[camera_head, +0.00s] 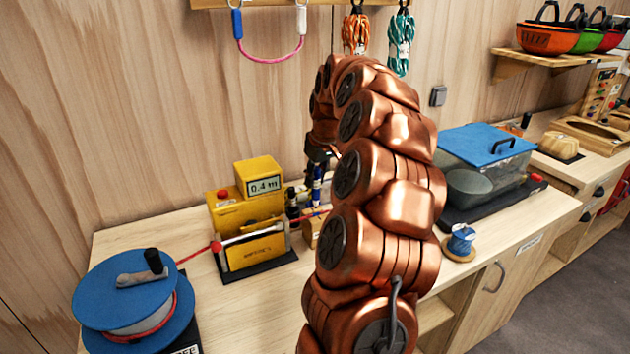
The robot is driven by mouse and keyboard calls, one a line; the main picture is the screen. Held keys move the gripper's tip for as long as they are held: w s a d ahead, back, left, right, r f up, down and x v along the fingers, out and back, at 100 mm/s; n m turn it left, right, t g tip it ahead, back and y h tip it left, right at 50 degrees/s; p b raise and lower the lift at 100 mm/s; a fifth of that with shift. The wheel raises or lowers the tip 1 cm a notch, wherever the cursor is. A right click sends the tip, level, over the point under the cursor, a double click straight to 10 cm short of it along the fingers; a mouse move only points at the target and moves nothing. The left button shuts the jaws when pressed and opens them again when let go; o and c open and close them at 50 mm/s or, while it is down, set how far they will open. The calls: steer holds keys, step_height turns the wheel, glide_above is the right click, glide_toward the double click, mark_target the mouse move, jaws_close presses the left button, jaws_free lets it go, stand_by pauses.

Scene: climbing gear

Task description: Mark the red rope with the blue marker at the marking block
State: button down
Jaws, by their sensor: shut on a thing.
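My gripper (318,166) is shut on the blue marker (316,190), which points down over the bench just left of my arm. The red rope (308,217) comes from the blue reel (128,300), passes the yellow length counter (243,215) reading 0.4 m, and runs on to the right. The wooden marking block (309,238) is beside the counter, below the marker, and my arm partly covers it. I cannot tell whether the marker tip touches the rope.
Dark markers (292,207) stand close left of the gripper. A clear bin with a blue lid (487,139) and a blue thread spool (461,241) are on the right. Ropes (400,42) hang on the wall above. Helmets (548,38) sit on a shelf.

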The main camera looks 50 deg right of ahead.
steer(key=shift+r+p, duration=0.9)
steer(key=shift+r, duration=2.2)
